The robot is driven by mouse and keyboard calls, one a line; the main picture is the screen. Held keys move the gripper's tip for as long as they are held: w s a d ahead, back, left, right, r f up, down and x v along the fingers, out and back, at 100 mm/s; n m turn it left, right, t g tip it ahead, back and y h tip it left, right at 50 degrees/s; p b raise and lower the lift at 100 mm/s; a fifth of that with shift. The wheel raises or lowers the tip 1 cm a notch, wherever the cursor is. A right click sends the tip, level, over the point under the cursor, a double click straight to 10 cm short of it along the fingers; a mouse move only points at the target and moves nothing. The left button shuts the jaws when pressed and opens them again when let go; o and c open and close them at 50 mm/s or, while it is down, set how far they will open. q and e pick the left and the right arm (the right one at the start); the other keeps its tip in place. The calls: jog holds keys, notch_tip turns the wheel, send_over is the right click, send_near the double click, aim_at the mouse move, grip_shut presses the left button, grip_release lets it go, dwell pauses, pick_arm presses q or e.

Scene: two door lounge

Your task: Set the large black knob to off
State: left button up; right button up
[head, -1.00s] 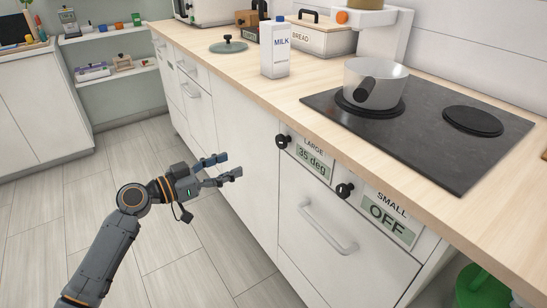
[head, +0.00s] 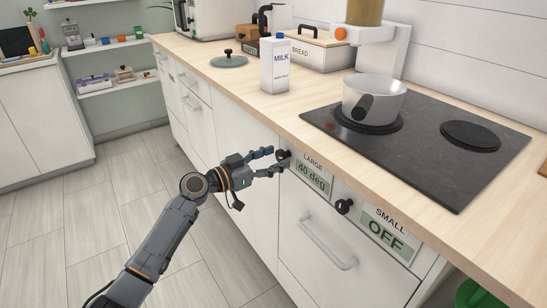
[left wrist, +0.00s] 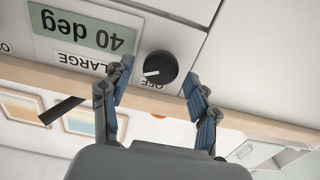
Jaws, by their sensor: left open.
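The large black knob (head: 285,158) is on the white cabinet front, beside a display (head: 312,178) labelled LARGE that reads "40 deg". My left gripper (head: 278,161) is open at this knob, partly hiding it. In the left wrist view, which shows the labels upside down, the knob (left wrist: 157,66) appears between the two spread fingers, with a gap on each side. Its white pointer mark is turned toward the left of that picture. The small black knob (head: 344,206) sits farther right, by a display (head: 386,234) reading OFF. My right gripper is not in view.
Above the knobs is the wooden counter edge (head: 245,111) with a black hob (head: 430,135) and a white pot (head: 374,97). A milk carton (head: 275,65) stands on the counter. A drawer handle (head: 328,243) sticks out below. The floor at left is clear.

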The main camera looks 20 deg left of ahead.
pick_arm(q)
jog(key=shift+d, duration=0.1)
jog(key=c, duration=1.1)
jog(key=shift+c, duration=0.2)
